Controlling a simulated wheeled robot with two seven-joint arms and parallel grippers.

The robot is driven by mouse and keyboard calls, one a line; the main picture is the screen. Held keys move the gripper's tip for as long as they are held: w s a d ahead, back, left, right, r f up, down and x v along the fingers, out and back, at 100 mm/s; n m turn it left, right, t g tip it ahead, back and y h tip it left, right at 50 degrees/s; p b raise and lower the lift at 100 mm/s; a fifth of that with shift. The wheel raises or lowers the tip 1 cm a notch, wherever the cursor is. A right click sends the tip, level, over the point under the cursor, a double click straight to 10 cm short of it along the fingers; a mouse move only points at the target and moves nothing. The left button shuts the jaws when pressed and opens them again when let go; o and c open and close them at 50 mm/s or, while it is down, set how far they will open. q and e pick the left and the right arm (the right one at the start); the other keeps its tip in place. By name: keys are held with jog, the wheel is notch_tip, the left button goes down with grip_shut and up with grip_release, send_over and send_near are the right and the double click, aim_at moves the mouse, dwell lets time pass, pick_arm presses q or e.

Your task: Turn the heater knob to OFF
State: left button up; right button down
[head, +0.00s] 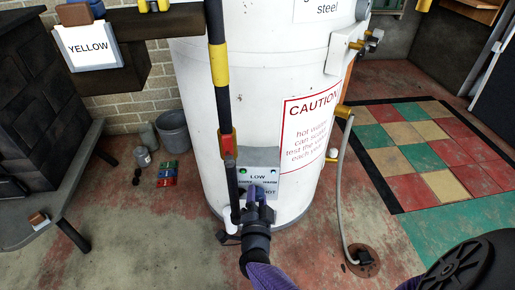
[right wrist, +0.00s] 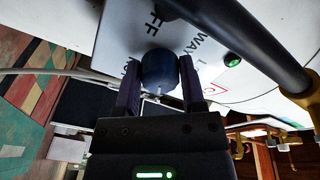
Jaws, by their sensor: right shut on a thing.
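The heater (head: 245,90) is a tall white cylinder. Its light grey control panel (head: 258,171), low on the front, carries the words LOW and HOT and a green light. My right gripper (head: 254,200) reaches the panel from below and covers the knob in the head view. In the right wrist view the knob (right wrist: 158,68) is dark blue and round, and the two fingers are shut on its sides. Part of the word OFF (right wrist: 153,18) shows on the panel beyond the knob. My left gripper is not in view.
A black pipe with yellow and red parts (head: 218,65) runs down the heater's front, close beside the panel and my right gripper. A grey hose (head: 345,190) hangs at the right. A grey bucket (head: 173,132) and small colored blocks (head: 167,174) stand left on the floor.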

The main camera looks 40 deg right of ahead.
jog(key=n, duration=0.3)
jog(key=shift+f+n, duration=0.1)
jog(key=shift+n, duration=0.2)
jog(key=n, duration=0.3)
jog(key=shift+n+p, duration=0.3)
jog(key=n, duration=0.5)
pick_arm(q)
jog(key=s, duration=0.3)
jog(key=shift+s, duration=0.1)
pick_arm(e)
jog(key=shift+n, duration=0.3)
jog(key=shift+c, duration=2.3)
grip_release()
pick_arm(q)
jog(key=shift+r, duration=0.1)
pick_arm(e)
jog(key=shift+s, duration=0.1)
